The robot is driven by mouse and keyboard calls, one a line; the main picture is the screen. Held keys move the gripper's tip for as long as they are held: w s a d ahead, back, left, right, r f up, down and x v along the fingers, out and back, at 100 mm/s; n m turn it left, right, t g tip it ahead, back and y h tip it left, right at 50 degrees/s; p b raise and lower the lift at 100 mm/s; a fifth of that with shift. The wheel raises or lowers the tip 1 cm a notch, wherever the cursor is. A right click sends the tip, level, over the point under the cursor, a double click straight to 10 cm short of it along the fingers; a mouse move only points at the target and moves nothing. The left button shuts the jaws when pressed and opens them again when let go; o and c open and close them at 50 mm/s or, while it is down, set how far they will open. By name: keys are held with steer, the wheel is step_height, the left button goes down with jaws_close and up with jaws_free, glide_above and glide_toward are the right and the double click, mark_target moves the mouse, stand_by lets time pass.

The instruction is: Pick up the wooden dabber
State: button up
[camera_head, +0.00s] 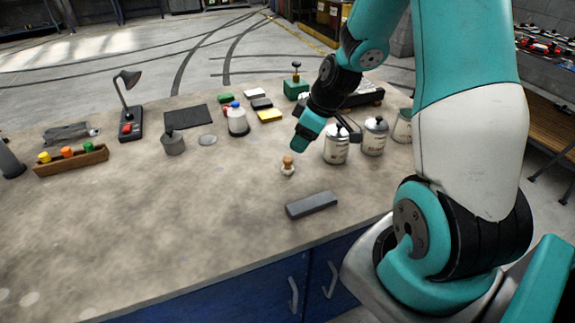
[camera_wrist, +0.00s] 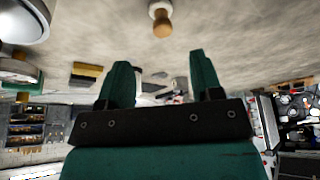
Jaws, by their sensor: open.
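The wooden dabber (camera_head: 287,168) stands on the stone-look worktop, with a brown wooden knob on top and a pale base.
Labelled metal canisters (camera_head: 336,146) stand just right of my gripper. A grey bar (camera_head: 311,205) lies in front of the dabber. A white bottle (camera_head: 237,121), a grey pot (camera_head: 173,143) and a lamp (camera_head: 130,105) stand farther left.

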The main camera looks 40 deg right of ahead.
mark_target(290, 159)
steer(key=x, duration=0.4)
steer(key=shift+a+f, duration=0.1)
steer(key=shift+f, duration=0.1)
steer(key=shift+p+x, duration=1.2)
steer(key=shift+x, duration=1.45)
steer(key=shift+a, duration=0.1)
steer(key=c, duration=1)
